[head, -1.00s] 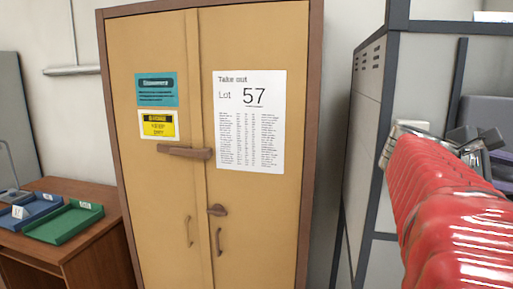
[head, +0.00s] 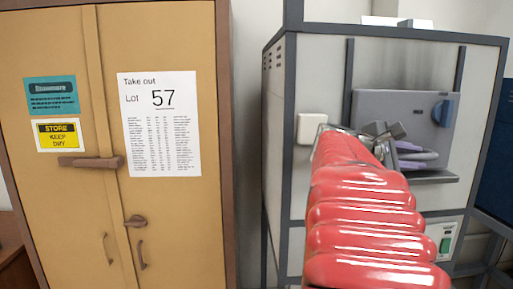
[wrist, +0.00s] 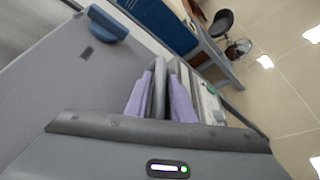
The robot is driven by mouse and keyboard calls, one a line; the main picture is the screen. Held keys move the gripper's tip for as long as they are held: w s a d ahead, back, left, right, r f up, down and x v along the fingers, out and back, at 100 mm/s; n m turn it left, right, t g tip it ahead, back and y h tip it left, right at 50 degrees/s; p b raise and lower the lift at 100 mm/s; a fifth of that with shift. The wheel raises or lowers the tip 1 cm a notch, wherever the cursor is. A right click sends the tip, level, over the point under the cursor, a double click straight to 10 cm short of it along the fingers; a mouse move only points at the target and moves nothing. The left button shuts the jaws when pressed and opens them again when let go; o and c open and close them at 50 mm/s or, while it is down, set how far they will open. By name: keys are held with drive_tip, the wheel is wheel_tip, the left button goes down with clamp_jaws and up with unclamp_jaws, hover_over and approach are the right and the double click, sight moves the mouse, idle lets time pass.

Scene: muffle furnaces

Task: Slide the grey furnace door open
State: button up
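The grey furnace door (head: 385,105) is on the front of the furnace at the right of the head view. It carries a blue knob (head: 447,112) at its right side. In the wrist view the grey door (wrist: 75,80) fills the left, with the blue knob (wrist: 106,23) near the top. My gripper (head: 434,156) shows in the head view in front of the door's lower part. In the wrist view its purple and grey fingers (wrist: 164,70) lie close together with nothing seen between them. My red arm hides the door's lower left. I cannot tell how far the fingertips are from the door.
A tan cabinet (head: 180,220) with a paper sheet (head: 160,125) stands at the left. The furnace body (head: 320,80) has a dark frame, a white box (head: 311,128) and a green switch (head: 446,240). Blue furniture (wrist: 160,22) and a stool (wrist: 222,22) stand beyond in the wrist view.

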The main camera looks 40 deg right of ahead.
clamp_jaws()
drive_tip(key=shift+a+f, duration=0.1)
drive_tip(key=shift+r, duration=0.2)
